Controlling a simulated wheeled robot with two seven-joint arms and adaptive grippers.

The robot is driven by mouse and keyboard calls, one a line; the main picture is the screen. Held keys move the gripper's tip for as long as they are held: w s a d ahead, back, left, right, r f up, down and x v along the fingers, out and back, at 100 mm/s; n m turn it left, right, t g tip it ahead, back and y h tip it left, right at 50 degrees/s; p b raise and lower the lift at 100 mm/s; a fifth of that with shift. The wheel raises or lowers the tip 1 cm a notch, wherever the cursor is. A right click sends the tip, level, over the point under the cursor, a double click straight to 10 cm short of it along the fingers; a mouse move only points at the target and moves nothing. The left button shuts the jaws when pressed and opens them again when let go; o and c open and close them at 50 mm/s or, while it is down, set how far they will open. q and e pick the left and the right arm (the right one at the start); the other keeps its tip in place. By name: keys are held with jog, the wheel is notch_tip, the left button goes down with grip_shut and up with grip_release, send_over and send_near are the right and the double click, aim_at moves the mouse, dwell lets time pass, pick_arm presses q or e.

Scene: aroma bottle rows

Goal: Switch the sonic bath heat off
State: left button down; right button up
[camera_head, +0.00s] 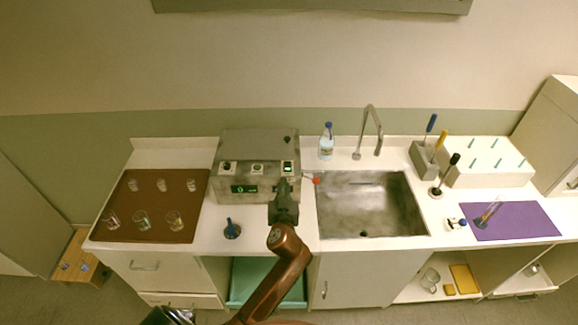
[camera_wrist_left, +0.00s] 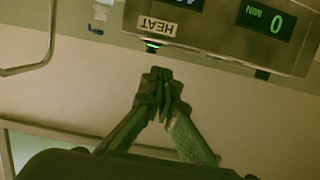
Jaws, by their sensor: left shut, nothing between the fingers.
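The sonic bath (camera_head: 258,145) is a grey metal box on the white counter, left of the sink. Its front carries green displays; in the left wrist view one reads 0 beside MIN (camera_wrist_left: 275,24). The HEAT label (camera_wrist_left: 157,26) shows upside down there, with a small green-lit switch (camera_wrist_left: 151,46) at the panel edge beside it. My left gripper (camera_head: 285,182) is at the right part of the bath's front and hides some of it. In the wrist view its fingertips (camera_wrist_left: 161,76) are together and empty, a little apart from the lit switch. My right gripper is out of view.
The sink (camera_head: 370,205) with its faucet (camera_head: 369,130) lies right of the bath, and a clear bottle (camera_head: 326,142) stands behind. A brown mat (camera_head: 155,220) with several glasses is at left. A blue-topped flask (camera_head: 232,230) stands before the bath. A purple mat (camera_head: 515,222) lies far right.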

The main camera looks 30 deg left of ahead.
pick_arm(q)
jog(key=r, duration=0.1)
jog(key=w+r, duration=0.1)
jog(key=d+r, duration=0.1)
jog(key=shift+w+r+t+y, duration=0.25)
jog(key=shift+w+t+y, duration=0.05)
jog(key=shift+t, duration=0.1)
jog(key=shift+w, duration=0.1)
jog(key=p, duration=0.2)
send_over(288, 169)
jog(key=shift+s+d+f, duration=0.25)
jog(key=shift+s+f, duration=0.1)
jog(key=shift+f, duration=0.05)
jog(key=f, duration=0.2)
jog(key=shift+w+a+f, duration=0.2)
jog(key=shift+w+f, duration=0.1)
jog(key=shift+f, duration=0.05)
jog(key=shift+w+f, duration=0.1)
jog(key=shift+f, duration=0.75)
